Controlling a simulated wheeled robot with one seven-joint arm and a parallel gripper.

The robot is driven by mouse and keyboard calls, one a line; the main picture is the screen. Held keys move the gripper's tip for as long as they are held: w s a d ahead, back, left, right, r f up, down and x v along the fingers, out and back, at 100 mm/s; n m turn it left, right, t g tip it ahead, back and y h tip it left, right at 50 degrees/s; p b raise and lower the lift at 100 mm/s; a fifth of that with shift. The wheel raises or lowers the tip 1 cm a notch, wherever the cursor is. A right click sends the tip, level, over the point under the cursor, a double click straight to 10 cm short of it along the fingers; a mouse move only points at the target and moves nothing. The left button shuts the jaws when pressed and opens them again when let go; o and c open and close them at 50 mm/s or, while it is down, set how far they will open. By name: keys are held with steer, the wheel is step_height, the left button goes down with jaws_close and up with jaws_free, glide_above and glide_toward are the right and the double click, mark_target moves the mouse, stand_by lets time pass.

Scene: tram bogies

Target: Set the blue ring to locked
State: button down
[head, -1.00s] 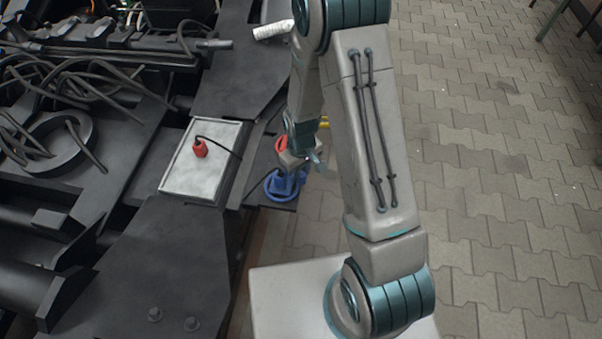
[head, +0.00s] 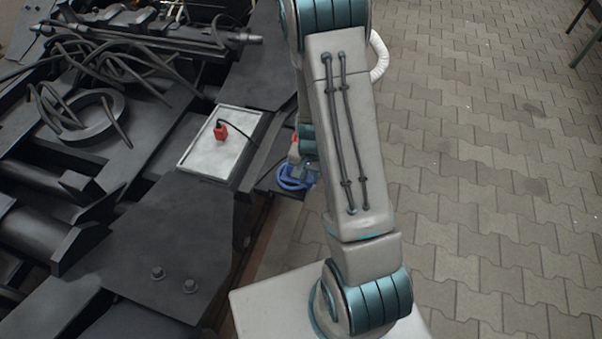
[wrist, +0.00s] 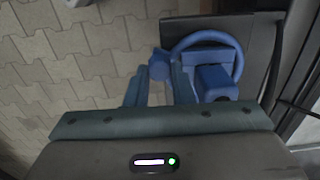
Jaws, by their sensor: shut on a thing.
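The blue ring (wrist: 238,62) is in the upper part of the wrist view, with a blue block (wrist: 215,82) inside it and a blue lug (wrist: 159,64) on its left side. My gripper (wrist: 160,82) has one finger on each side of the lug and is shut on it. In the head view the blue ring (head: 292,183) sits low beside the dark bogie frame, partly hidden by my arm. My fingertips are hidden there. No lock marking can be read.
A grey plate (head: 200,160) on the bogie carries a red plug (head: 220,132) with a black cable. Dark cables (head: 110,65) lie at the upper left. The paved floor (head: 490,180) to the right is clear. A dark panel (wrist: 258,40) lies behind the ring.

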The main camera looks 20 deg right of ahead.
mark_target(309, 180)
steer(key=shift+s+a+m, duration=0.25)
steer(key=shift+a+m, duration=0.05)
steer(key=shift+m, duration=0.4)
steer(key=c, duration=1.5)
jaws_free()
step_height(309, 180, up, 14)
steer(key=p, duration=0.4)
steer(key=shift+f, duration=0.1)
